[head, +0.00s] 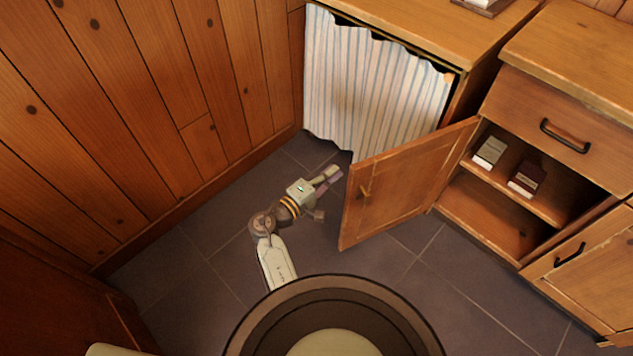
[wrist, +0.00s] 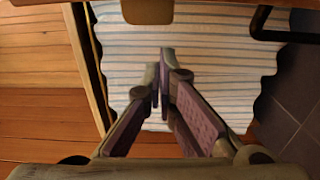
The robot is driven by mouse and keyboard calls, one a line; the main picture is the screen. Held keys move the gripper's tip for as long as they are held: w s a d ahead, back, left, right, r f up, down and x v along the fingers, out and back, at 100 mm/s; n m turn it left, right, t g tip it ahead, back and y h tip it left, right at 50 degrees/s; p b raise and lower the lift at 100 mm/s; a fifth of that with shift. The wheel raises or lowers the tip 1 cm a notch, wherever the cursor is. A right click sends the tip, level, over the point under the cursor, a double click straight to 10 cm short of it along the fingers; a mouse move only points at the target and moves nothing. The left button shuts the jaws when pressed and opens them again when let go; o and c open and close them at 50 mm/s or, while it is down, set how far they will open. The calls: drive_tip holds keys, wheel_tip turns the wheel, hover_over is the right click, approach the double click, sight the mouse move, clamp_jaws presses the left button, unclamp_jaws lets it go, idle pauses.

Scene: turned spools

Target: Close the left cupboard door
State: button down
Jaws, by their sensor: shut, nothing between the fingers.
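The left cupboard door (head: 405,185) stands wide open in the head view. My gripper (head: 336,174) is shut and empty, low over the floor just left of the door's free edge. It seems apart from the door, though the exact gap is hard to tell. In the wrist view my gripper (wrist: 160,78) points at the striped curtain (wrist: 205,55).
The striped curtain (head: 375,85) hangs under a wooden counter (head: 420,25) behind my gripper. A plank wall (head: 150,90) closes the left side. Two small boxes, one pale (head: 490,151) and one dark red (head: 527,179), lie on the cupboard shelf. Tiled floor (head: 385,260) is clear before the door.

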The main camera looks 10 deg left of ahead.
drive_tip(key=shift+s+d+p, duration=0.35)
drive_tip(key=shift+s+d, duration=0.25)
drive_tip(key=shift+s, duration=0.2)
drive_tip(key=shift+s+d+p, duration=0.35)
drive_tip(key=shift+s+d, duration=0.2)
drive_tip(key=shift+s, duration=0.2)
drive_tip(key=shift+s+d, duration=0.1)
